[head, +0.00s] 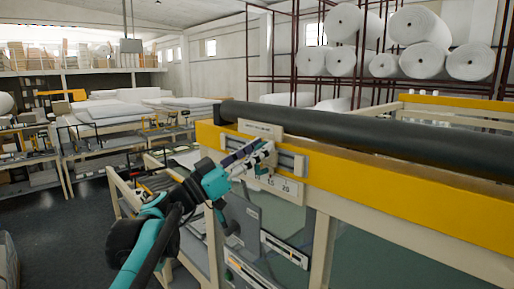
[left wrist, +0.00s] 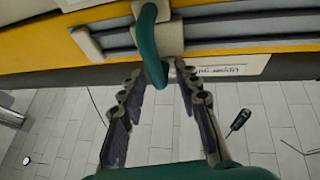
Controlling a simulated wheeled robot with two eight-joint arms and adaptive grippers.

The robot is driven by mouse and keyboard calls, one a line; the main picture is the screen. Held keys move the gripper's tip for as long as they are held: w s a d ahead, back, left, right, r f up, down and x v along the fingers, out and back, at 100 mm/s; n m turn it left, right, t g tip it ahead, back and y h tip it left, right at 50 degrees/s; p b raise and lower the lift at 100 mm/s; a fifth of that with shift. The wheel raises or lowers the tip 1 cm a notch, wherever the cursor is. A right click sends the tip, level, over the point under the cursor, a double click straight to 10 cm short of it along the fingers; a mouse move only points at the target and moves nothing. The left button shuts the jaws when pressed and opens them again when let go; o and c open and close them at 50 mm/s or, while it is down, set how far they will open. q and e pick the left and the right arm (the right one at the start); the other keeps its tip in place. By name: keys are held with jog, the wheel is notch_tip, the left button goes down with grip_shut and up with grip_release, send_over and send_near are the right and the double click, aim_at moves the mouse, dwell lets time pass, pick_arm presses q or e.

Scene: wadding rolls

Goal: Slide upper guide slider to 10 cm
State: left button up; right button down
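The upper guide slider is a beige block (left wrist: 158,40) with a curved teal handle (left wrist: 148,35), on a grey rail (left wrist: 215,28) along the yellow beam. My left gripper (left wrist: 158,72) is open in the left wrist view, its fingers on either side of the handle's lower end, with gaps visible. In the head view my left gripper (head: 262,158) is at the rail (head: 290,162) and largely covers the slider. A scale plate (head: 288,189) below shows 15 and 20; its lower numbers are partly hidden. My right gripper is not in view.
The yellow beam (head: 400,200) runs right under a long dark roller (head: 380,143). Tables with white sheets (head: 120,110) stand at left.

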pick_arm(q)
grip_shut()
jog(key=w+a, duration=0.3)
jog(key=shift+w+a, duration=0.2)
jog(key=shift+w, duration=0.1)
grip_release()
jog(key=v, duration=1.2)
